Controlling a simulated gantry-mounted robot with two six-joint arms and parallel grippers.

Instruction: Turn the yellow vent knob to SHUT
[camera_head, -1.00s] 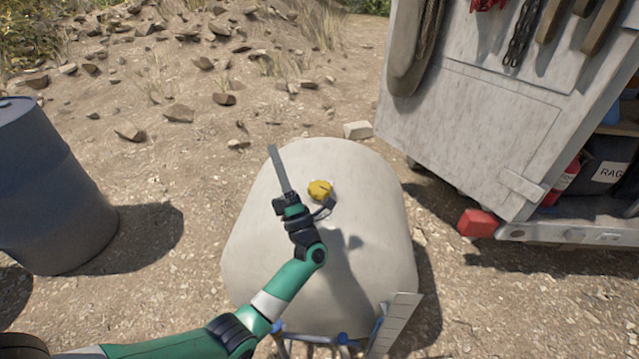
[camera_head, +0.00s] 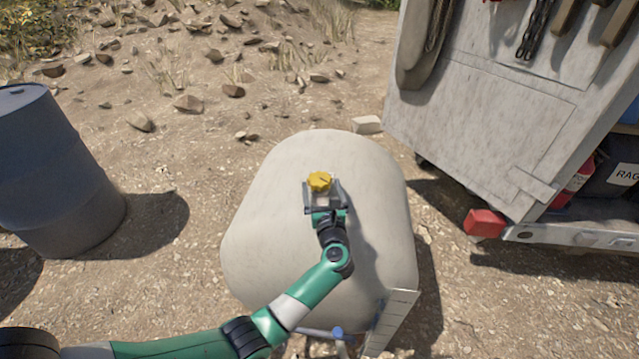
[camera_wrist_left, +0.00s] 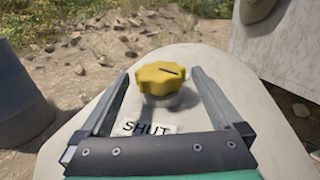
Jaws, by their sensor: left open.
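The yellow vent knob (camera_head: 319,181) stands on top of the pale rounded tank (camera_head: 270,225). In the left wrist view the knob (camera_wrist_left: 168,78) has a lobed rim and a dark line on its top, near the right side. A label reading SHUT (camera_wrist_left: 148,128) lies on the tank on the near side of the knob. My left gripper (camera_head: 323,187) is open, its fingers to either side of the knob. In the wrist view both fingers show a gap to the knob. My right gripper is not in view.
A blue-grey barrel (camera_head: 55,170) stands on the ground at the left. A grey cabinet (camera_head: 480,110) with hanging tools stands at the right, beside a red block (camera_head: 485,222). A white ladder-like piece (camera_head: 392,318) leans at the tank's near side.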

